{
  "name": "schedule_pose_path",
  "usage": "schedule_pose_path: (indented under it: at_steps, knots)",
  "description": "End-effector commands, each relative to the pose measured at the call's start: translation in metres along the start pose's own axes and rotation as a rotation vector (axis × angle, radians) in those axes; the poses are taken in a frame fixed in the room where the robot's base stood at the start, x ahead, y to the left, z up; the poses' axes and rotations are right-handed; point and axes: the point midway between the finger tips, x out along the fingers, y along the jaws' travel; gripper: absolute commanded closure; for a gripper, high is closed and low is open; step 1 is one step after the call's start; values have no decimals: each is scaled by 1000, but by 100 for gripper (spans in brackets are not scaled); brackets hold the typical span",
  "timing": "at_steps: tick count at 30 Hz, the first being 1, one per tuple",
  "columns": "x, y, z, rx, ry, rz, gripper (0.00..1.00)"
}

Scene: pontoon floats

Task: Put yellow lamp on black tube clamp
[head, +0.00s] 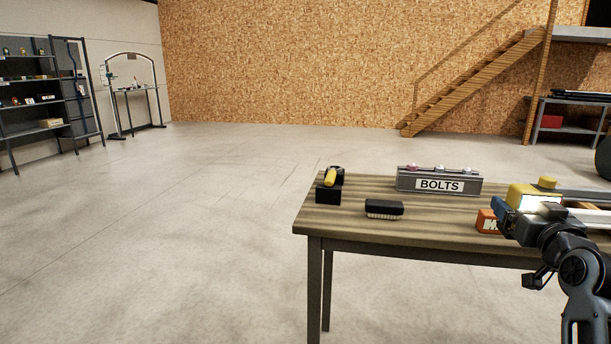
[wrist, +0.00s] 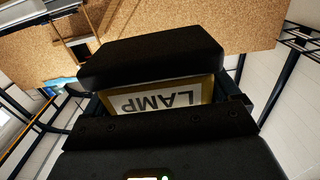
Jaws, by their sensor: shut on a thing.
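The yellow lamp (head: 533,193) is in my gripper (head: 522,205) at the right of the head view, above the right part of the table. In the wrist view, its "LAMP" label (wrist: 160,102) shows upside down between the dark jaws (wrist: 158,95), which hide most of the lamp. A black block-like holder with a ring-like top (head: 328,194), which looks like the black tube clamp, stands at the table's left end. A yellow cylinder (head: 330,177) shows at its top. My gripper is well to the right of it.
A black brush (head: 384,208) lies near the table's front edge. A grey "BOLTS" box (head: 439,181) stands behind it. An orange box (head: 487,221) is partly hidden by my gripper. Bare wooden tabletop (head: 350,222) lies around the brush; the floor to the left is clear.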

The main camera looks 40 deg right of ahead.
Motion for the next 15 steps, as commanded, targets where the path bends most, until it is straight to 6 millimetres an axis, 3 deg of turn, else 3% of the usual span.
schedule_pose_path:
  at_steps: [8,15]
  knots:
    - [8,-29,16,1,2,-46,61]
    - [15,-71,41,1,-1,-111,61]
